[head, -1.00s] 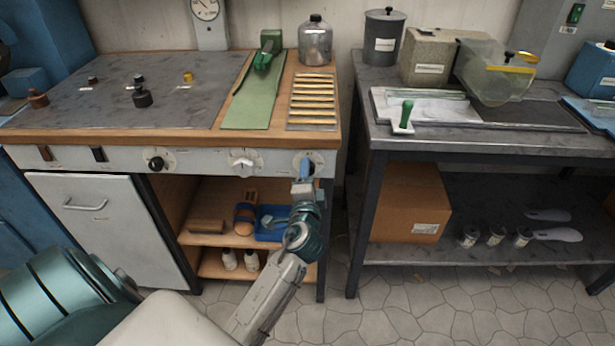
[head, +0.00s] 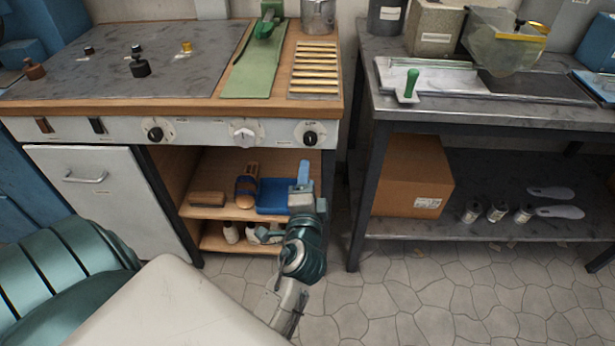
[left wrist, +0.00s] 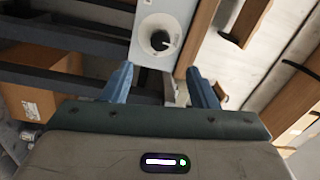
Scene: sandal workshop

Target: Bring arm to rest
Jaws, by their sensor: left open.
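My left gripper (head: 304,175) hangs in front of the wooden workbench's open shelves, below the right-hand black knob (head: 311,135) on the white front panel. It is apart from the knob. In the left wrist view the two blue fingers (left wrist: 160,88) stand apart with nothing between them. The black knob on its round white dial also shows there (left wrist: 158,38), beyond the fingertips. My right gripper is not in view.
The blue tray (head: 274,194) on the shelf is partly behind my left gripper. A metal table (head: 372,85) stands to the right, with a cardboard box (head: 405,175) on its lower shelf. Tiled floor (head: 420,300) is free in front.

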